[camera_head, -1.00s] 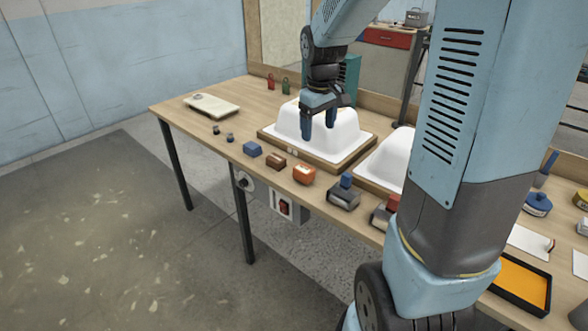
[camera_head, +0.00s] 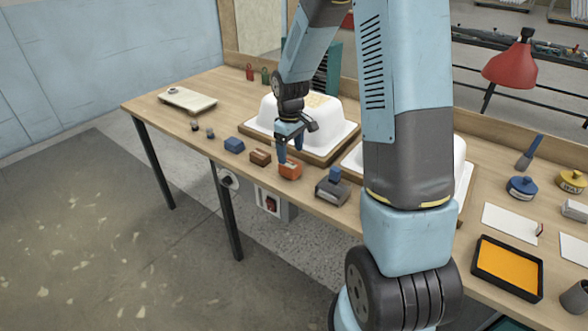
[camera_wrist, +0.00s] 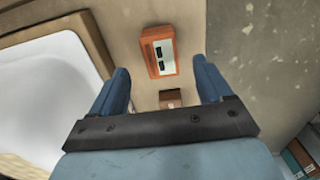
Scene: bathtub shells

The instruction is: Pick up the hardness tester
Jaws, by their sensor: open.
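A small orange device (camera_head: 290,170), which I take to be the hardness tester, sits on the bench near its front edge. In the wrist view the orange device (camera_wrist: 158,52) shows a pale face with dark windows. My gripper (camera_head: 291,150) is open and points down just above and behind it in the head view. In the wrist view the device lies ahead of the gap between my fingertips (camera_wrist: 161,72), and nothing is held. A brown block (camera_wrist: 170,98) shows between the fingers, on the bench below.
A white tub shell (camera_head: 338,112) on a wooden base stands behind my gripper. A blue block (camera_head: 234,145) and the brown block (camera_head: 260,157) sit left of the device; a dark tool with a blue top (camera_head: 333,186) sits right.

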